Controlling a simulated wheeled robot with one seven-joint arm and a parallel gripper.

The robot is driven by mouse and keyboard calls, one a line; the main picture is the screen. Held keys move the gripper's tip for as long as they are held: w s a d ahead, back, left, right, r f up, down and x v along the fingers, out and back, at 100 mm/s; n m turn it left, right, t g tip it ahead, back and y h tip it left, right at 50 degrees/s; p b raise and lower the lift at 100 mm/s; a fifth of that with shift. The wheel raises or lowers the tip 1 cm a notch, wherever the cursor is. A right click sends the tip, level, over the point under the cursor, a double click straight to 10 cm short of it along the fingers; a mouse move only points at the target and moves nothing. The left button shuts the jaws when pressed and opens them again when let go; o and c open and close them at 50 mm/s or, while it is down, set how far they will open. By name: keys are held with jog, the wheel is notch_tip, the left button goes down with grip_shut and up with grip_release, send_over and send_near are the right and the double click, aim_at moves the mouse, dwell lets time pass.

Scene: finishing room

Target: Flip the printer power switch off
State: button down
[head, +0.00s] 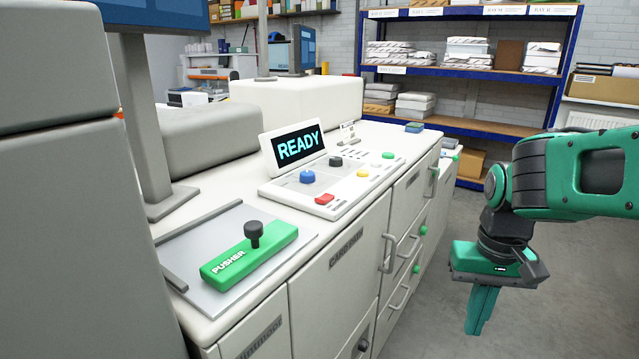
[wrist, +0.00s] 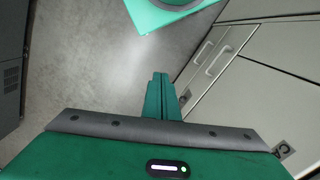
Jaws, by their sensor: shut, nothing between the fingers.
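The printer is a long cream-coloured machine (head: 337,262) with a sloped control panel (head: 275,193) on its top. A display (head: 297,147) on the panel reads READY. The panel carries a blue knob (head: 307,177), a black knob (head: 336,162), a red control (head: 324,198), and yellow, white and green buttons. I cannot tell which control, if any, is the power switch. My gripper (head: 477,331) points down over the floor, to the right of the machine and apart from it. Its fingers are together and empty; they also show in the wrist view (wrist: 160,78).
A green block labelled PUSHER (head: 249,256) with a black knob lies on a grey plate at the near end. Cabinet doors with handles (head: 388,254) line the machine's front. Blue shelving (head: 450,74) stands behind. The grey floor (head: 430,325) beside the machine is clear.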

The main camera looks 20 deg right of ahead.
jog(key=w+a+r+m, duration=0.1)
jog(key=w+a+r, duration=0.1)
jog(key=w+r, duration=0.75)
notch_tip(320, 180, up, 20)
jog(key=m+y, duration=0.1)
jog(key=m, duration=0.2)
send_over(323, 198)
jog(key=w+d, duration=0.2)
jog(key=shift+s+a+r+g, duration=0.15)
jog(key=shift+s+a+g, duration=0.1)
jog(key=shift+g, duration=0.05)
jog(key=f, duration=0.9)
jog(key=s+a+f, duration=0.1)
jog(key=f, duration=0.4)
jog(key=shift+s+a, duration=0.1)
